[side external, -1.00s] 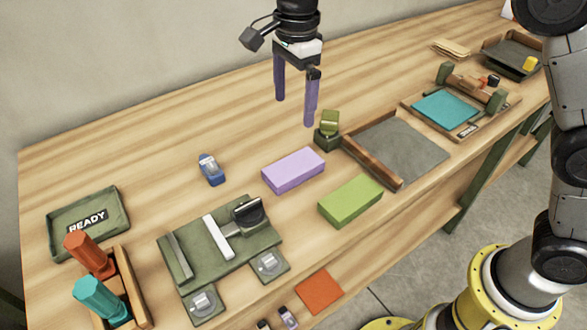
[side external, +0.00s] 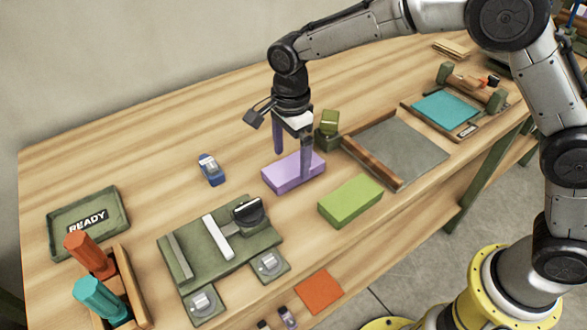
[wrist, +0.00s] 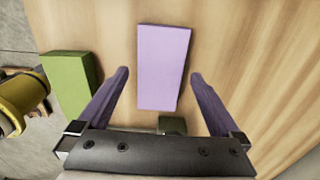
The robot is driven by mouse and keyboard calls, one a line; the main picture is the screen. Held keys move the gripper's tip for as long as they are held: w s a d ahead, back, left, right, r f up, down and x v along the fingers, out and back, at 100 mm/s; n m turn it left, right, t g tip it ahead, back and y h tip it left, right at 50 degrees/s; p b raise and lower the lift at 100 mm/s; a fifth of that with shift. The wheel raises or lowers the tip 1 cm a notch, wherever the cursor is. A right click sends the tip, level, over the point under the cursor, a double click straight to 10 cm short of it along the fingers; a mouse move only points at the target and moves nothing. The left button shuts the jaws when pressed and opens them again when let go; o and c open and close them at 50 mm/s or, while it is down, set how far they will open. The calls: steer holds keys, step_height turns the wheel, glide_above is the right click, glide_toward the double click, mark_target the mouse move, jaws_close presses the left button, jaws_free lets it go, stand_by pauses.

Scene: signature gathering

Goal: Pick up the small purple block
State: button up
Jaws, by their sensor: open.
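The small purple block (side external: 280,178) lies flat on the wooden table, just left of the green block. My gripper (side external: 292,165) points down over it, with one purple finger on its far side and the other overlapping its near side in the side view. In the wrist view, the purple block (wrist: 164,65) lies between the two spread fingers of my gripper (wrist: 159,74), with gaps on both sides. The gripper is open and holds nothing. How far the fingertips reach down beside the block is unclear.
A green block (side external: 350,202) lies close by on the right. A small dark green object (side external: 328,128) stands just behind the gripper. A wood-edged grey board (side external: 415,150) is further right.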

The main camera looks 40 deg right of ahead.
steer(key=shift+f, duration=1.2)
steer(key=c, duration=1.3)
steer(key=shift+r, duration=0.1)
steer(key=shift+c, duration=0.4)
steer(key=shift+r, duration=0.15)
